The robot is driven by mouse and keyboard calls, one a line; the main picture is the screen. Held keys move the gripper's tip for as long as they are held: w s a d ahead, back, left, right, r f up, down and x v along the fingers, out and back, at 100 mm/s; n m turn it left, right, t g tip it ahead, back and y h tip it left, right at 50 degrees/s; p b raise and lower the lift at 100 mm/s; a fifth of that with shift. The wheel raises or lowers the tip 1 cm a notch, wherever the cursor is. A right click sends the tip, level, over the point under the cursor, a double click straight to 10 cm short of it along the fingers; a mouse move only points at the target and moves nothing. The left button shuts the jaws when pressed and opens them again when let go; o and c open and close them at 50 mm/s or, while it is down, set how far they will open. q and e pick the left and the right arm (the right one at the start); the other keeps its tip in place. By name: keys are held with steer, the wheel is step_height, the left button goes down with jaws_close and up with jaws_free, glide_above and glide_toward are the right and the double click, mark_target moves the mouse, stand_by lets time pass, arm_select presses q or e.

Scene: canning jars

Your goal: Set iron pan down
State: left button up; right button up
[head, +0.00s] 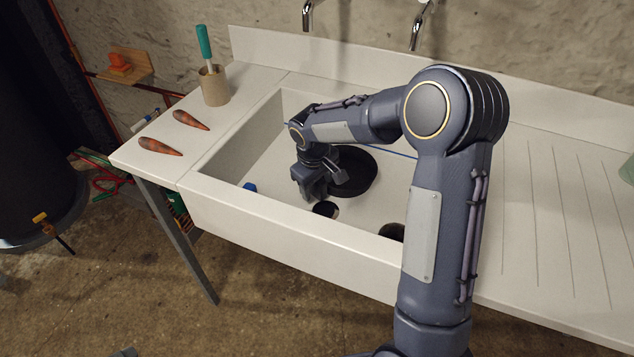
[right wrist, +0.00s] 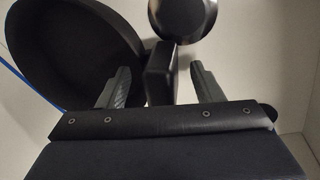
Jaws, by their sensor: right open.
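The iron pan (head: 358,172) is black and round and lies inside the white sink (head: 232,161), seemingly flat on its floor. My right gripper (head: 322,190) is down in the sink at the near left side of the pan. In the right wrist view the pan (right wrist: 72,45) fills the upper left, and its dark handle (right wrist: 160,72) lies between the two fingers of my right gripper (right wrist: 163,88). The fingers stand apart, with gaps visible beside the handle. My gripper and wrist hide part of the pan and handle in the head view. My left gripper is not seen.
Two dark round things (head: 326,208) (head: 392,231) show in the sink near its front wall. A small blue object (head: 250,187) is at the left. The ribbed drainboard (head: 545,200) is mostly clear.

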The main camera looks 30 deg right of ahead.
step_height(320, 180, up, 12)
steer(key=s+a+p, duration=0.1)
steer(key=shift+s+a+p, duration=0.3)
steer(key=shift+s, duration=0.05)
stand_by(0.4)
steer(key=s+r+m+t+y+p, duration=0.1)
steer(key=s+r+y+p, duration=0.2)
steer(key=s, duration=0.4)
steer(key=s+r+m+t+p, duration=0.1)
steer(key=s+r+p, duration=0.1)
steer(key=s+r, duration=0.45)
steer(key=s+a+m+t+y+p, duration=0.2)
steer(key=s+a+m+p, duration=0.1)
steer(key=s, duration=1)
steer(key=shift+a+p, duration=0.55)
steer(key=shift+a, duration=0.2)
